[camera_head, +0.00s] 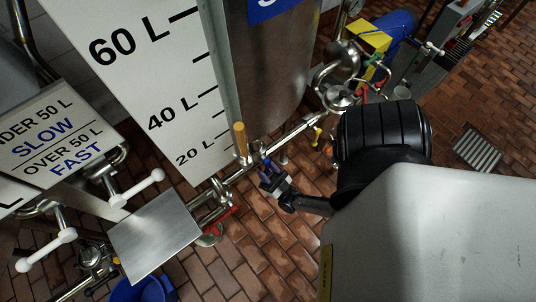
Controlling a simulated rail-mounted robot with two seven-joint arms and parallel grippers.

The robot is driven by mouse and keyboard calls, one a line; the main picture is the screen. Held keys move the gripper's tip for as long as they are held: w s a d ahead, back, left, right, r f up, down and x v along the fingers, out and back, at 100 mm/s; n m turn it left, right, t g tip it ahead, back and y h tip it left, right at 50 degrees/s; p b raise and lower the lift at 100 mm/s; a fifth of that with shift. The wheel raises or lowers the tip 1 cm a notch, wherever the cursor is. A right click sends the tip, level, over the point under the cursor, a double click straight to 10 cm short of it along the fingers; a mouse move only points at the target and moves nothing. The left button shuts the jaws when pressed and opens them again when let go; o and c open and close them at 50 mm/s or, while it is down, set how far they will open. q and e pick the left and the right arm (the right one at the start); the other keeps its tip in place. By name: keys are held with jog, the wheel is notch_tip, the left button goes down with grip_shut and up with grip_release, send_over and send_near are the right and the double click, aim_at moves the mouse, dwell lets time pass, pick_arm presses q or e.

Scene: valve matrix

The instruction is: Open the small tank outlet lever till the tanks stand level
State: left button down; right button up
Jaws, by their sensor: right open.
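A steel tank (275,75) stands at upper centre, beside a white level scale (170,75) marked 60 L, 40 L and 20 L. An upright yellow-orange lever (240,140) rises from the pipework near the tank's foot. Which lever is the small tank outlet lever, I cannot tell for sure. My right gripper (265,172), with blue fingers, is open just right of and below the yellow-orange lever. I see no contact between them. The level in the tank is not clear. My left gripper is out of view.
White T-handles (137,189) and a flat steel plate (155,234) are at lower left. A sign (55,135) reads SLOW and FAST. A red handle (222,217) sits low on the pipework. A blue bucket (140,290) is at the bottom. Brick floor (265,255) is clear at bottom centre.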

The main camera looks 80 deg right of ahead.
jog(key=shift+s, duration=0.1)
jog(key=shift+s+a+f, duration=0.15)
jog(key=shift+s+f, duration=0.05)
jog(key=b+v, duration=0.2)
jog(key=v, duration=1.1)
jog(key=shift+f, duration=0.1)
dwell(6.3)
